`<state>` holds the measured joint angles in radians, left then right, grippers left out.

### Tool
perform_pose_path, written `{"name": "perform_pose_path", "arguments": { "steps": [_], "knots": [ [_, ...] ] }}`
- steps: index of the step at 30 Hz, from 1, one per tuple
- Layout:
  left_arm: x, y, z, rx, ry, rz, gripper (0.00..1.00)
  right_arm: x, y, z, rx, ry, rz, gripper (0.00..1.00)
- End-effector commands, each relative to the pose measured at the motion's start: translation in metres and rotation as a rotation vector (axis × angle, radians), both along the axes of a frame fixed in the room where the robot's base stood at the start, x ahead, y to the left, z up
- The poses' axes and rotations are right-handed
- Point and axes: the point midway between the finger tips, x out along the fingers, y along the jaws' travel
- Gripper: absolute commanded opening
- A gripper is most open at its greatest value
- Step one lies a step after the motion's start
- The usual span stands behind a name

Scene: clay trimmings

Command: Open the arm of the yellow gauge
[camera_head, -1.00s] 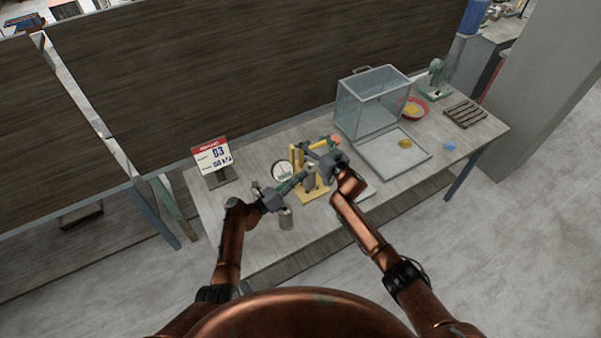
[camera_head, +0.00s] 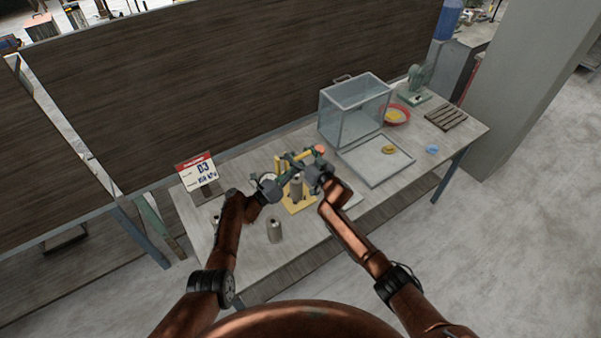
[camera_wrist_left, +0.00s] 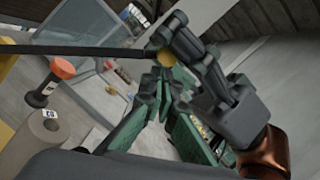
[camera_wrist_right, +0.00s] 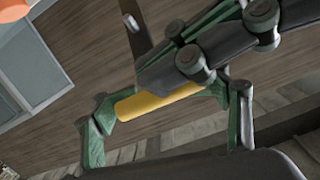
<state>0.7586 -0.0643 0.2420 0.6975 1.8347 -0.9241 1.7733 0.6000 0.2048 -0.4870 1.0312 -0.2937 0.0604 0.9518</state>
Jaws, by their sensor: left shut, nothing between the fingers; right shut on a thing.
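The yellow gauge (camera_head: 294,207) stands mid-table in the head view, with a white dial on its left partly hidden by my left gripper. A grey clay cylinder (camera_head: 296,189) stands upright on its base. The gauge's arm is a dark rod (camera_wrist_left: 75,50) crossing the left wrist view, with a yellow grip (camera_wrist_right: 155,101) at its end. My right gripper (camera_head: 311,172) is shut on this grip. My left gripper (camera_head: 283,183) is shut and empty, close to the cylinder and the right gripper. An orange knob (camera_wrist_left: 62,69) shows beside the labelled cylinder (camera_wrist_left: 42,137) in the left wrist view.
Another clay cylinder (camera_head: 275,232) stands at the table's front; one more (camera_head: 215,221) is partly behind my left arm. A sign (camera_head: 197,172) stands at the back left. A glass box (camera_head: 352,112), tray (camera_head: 375,180) and red bowl (camera_head: 404,122) occupy the right.

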Motion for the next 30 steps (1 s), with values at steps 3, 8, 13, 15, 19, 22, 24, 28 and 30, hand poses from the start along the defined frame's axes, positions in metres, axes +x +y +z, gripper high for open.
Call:
{"name": "perform_pose_path", "arguments": {
  "steps": [3,8,13,15,19,22,24,28,30],
  "knots": [
    [0.001,0.001,0.002,0.001,0.0,0.0,0.0,-0.001,0.002,-0.001,-0.004,0.0,0.003,0.11],
    [0.001,0.001,0.002,0.001,0.0,-0.001,0.0,-0.001,0.002,-0.001,-0.004,0.0,0.003,0.11],
    [0.003,0.002,0.005,0.0,-0.002,0.0,0.0,-0.001,0.002,-0.001,-0.004,0.0,0.003,0.11],
    [0.007,0.004,0.012,-0.002,-0.002,0.001,0.0,-0.001,0.002,-0.001,-0.004,0.0,0.003,0.11],
    [0.01,0.005,0.016,-0.002,-0.004,0.002,0.0,-0.001,0.002,-0.002,-0.005,0.0,0.003,0.12],
    [0.011,0.005,0.018,-0.003,-0.006,0.004,0.0,-0.001,0.001,-0.003,-0.005,0.001,0.002,0.11],
    [0.011,0.006,0.019,-0.005,-0.007,0.005,0.0,-0.001,0.001,-0.003,-0.006,0.002,0.002,0.57],
    [0.011,0.006,0.02,-0.004,-0.009,0.004,0.0,-0.002,0.0,-0.004,-0.005,0.004,0.0,0.66],
    [0.011,0.005,0.019,-0.004,-0.007,0.003,0.0,-0.001,0.0,-0.004,-0.005,0.004,0.0,0.71]
  ]
}}
